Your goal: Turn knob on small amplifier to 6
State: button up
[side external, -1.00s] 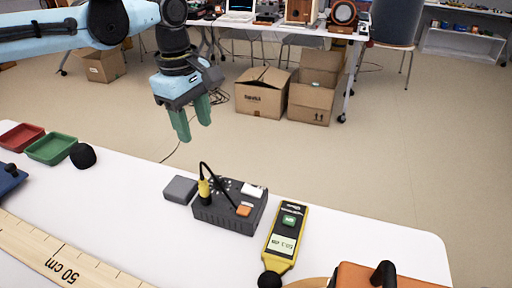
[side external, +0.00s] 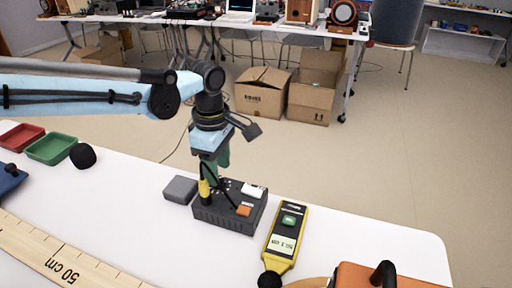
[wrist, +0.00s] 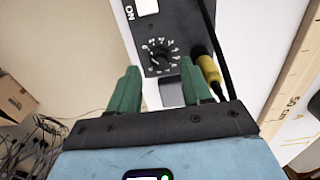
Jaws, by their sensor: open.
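The small amplifier is a black box (side external: 228,216) on the white table; its top also shows in the wrist view (wrist: 182,18). Its dark knob (wrist: 160,54) sits inside a ring of white numbers; I cannot tell which number it points to. In the side view the knob is hidden behind my fingers and the yellow plug. My gripper (side external: 219,174) is open and empty, pointing down over the amplifier's back left part. In the wrist view its green fingertips (wrist: 158,74) are apart, with the knob in line with the gap. I cannot tell whether they touch the amplifier.
A yellow plug (side external: 204,189) with a black cable stands upright beside the knob, close to my fingers. A grey block (side external: 180,189) lies left of the amplifier. A yellow meter (side external: 272,262) lies to the right. A wooden ruler (side external: 90,268) runs along the front.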

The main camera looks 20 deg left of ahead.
jog(key=shift+f, duration=1.3)
jog(key=shift+c, duration=0.3)
grip_shut()
